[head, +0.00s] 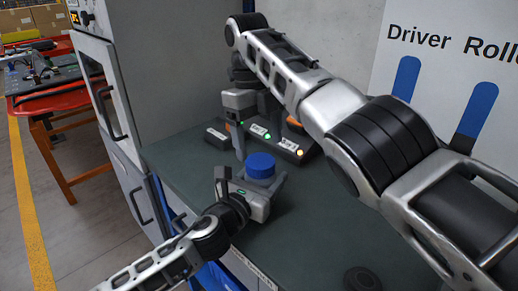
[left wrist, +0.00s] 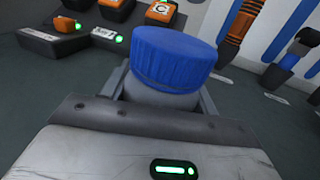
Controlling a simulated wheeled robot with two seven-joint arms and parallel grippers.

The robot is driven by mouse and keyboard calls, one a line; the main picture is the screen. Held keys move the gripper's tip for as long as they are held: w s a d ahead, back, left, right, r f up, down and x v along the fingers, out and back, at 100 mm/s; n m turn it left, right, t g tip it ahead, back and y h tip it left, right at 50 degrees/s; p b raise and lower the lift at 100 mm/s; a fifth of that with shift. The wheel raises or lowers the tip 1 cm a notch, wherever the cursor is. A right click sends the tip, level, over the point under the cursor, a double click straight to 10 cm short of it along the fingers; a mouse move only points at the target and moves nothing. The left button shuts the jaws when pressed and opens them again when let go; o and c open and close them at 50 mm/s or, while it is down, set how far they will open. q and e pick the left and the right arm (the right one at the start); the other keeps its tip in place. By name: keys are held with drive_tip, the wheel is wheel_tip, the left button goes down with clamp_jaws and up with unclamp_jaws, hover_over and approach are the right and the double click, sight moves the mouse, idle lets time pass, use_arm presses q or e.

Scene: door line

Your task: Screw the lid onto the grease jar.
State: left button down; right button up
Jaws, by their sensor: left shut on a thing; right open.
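The grease jar (left wrist: 160,93) has a pale grey body and stands upright between the fingers of my left gripper (head: 260,184), which is shut on it just over the bench. The ribbed blue lid (head: 261,165) sits on top of the jar and looks about level; it also shows in the left wrist view (left wrist: 174,57). How far it is threaded I cannot tell. My right gripper (head: 240,142) is open and points down, a little left of and above the lid in the head view, apart from it. One of its fingers is largely hidden.
A dark charging dock (head: 283,146) with lit lamps and orange-and-black packs stands behind the jar on the green bench (head: 310,215). A dark round disc (head: 362,279) lies near the front. A driver board (head: 440,75) stands at the right. The bench between is clear.

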use_arm(q)
drive_tip(key=shift+f, duration=0.1)
use_arm(e)
drive_tip(key=shift+r, duration=0.4)
drive_tip(key=shift+c, duration=0.3)
